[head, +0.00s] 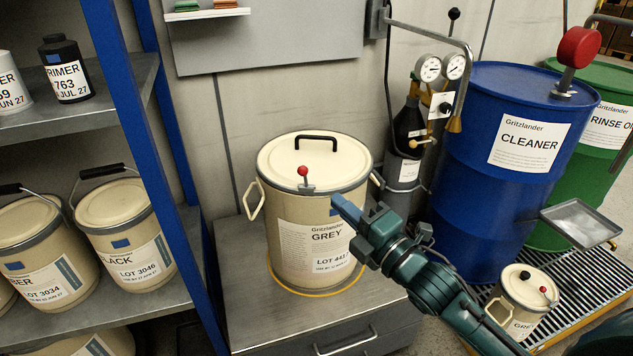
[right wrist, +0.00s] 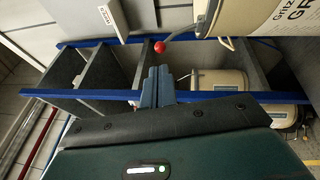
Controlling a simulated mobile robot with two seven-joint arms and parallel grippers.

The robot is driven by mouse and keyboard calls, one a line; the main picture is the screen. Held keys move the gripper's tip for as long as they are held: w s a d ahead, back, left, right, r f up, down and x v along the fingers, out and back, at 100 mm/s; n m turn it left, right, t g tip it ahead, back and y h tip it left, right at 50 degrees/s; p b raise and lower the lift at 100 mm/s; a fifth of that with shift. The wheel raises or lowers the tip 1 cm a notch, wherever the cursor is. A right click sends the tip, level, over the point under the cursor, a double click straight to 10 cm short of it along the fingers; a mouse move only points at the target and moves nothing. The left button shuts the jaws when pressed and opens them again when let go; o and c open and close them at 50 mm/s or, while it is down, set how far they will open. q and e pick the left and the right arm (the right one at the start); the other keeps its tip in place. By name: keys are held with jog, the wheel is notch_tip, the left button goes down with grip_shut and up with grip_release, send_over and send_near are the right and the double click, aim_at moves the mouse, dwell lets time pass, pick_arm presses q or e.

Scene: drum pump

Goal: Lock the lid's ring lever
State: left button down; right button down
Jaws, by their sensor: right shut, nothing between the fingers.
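The grey-paint drum (head: 290,240) stands upright on a metal cabinet, with its cream lid (head: 285,160) seated on top. My right gripper (head: 341,206) is shut and empty, in front of the drum's upper right side. Its fingers (right wrist: 158,78) point toward the knob, with a small visible gap. Whether the lever is latched I cannot tell. My left gripper is not in view.
A blue shelf rack (head: 170,110) with paint pails stands at the left. A gauge stand (head: 440,70) and the blue cleaner drum (head: 490,160) are at the right. The cabinet top (head: 240,260) has bare room left of the drum. A small pail (head: 522,295) stands lower right.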

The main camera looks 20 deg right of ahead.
aim_at(306, 174)
jog(key=x, duration=0.7)
jog(key=shift+w+a, duration=0.15)
jog(key=shift+w, duration=0.2)
